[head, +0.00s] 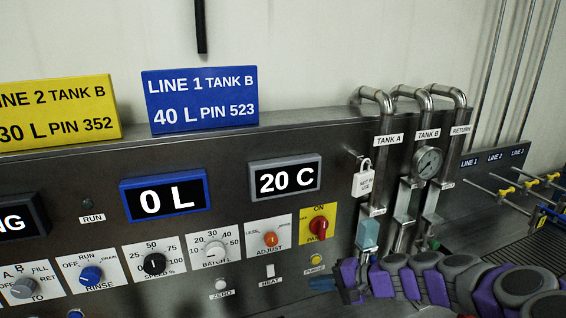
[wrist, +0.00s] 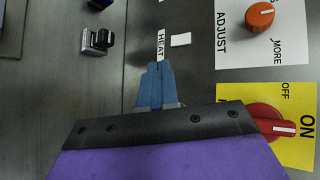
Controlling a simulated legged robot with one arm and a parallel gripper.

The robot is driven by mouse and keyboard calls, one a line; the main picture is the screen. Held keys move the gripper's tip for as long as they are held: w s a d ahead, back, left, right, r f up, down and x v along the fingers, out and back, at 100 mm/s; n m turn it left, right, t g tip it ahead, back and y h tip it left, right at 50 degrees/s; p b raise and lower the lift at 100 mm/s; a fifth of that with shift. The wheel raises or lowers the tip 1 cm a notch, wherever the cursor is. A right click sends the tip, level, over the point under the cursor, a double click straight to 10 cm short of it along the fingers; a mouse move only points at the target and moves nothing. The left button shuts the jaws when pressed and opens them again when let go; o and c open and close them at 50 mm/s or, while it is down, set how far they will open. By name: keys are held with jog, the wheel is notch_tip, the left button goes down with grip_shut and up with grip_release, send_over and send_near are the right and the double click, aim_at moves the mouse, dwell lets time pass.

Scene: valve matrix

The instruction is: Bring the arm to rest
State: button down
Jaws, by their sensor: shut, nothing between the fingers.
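My gripper (head: 322,283) is at the lower middle right of the head view, in front of the lower part of the steel panel. My arm reaches it from the right. In the wrist view my gripper's blue fingers (wrist: 154,68) lie together, shut and empty, with panel surface beyond their tips. The HEAT label (wrist: 161,44) and a white switch (wrist: 180,40) appear just past the fingertips. Whether the fingers touch the panel cannot be told.
The red PASS-side knob (head: 318,226) and orange ADJUST knob (head: 270,239) are on the panel near my gripper. Pipes with a gauge (head: 428,162) and a padlock tag (head: 363,184) stand behind my arm. Yellow-handled valves (head: 530,184) are at far right.

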jog(key=s+a+r+n+g+h, duration=0.2)
jog(key=s+a+n+g, duration=0.15)
jog(key=s, duration=0.55)
jog(key=s+a+r+n+g+h, duration=0.25)
jog(key=s+a, duration=0.25)
jog(key=s, duration=0.3)
jog(key=s+d+f+h, duration=0.1)
jog(key=s+d+h, duration=0.2)
jog(key=s+d, duration=0.3)
jog(key=s+d+f+n+g+h, duration=0.1)
jog(key=s+d+h, duration=0.3)
jog(key=s, duration=1)
jog(key=shift+d+n, duration=0.3)
jog(key=shift+d, duration=0.55)
dwell(3.5)
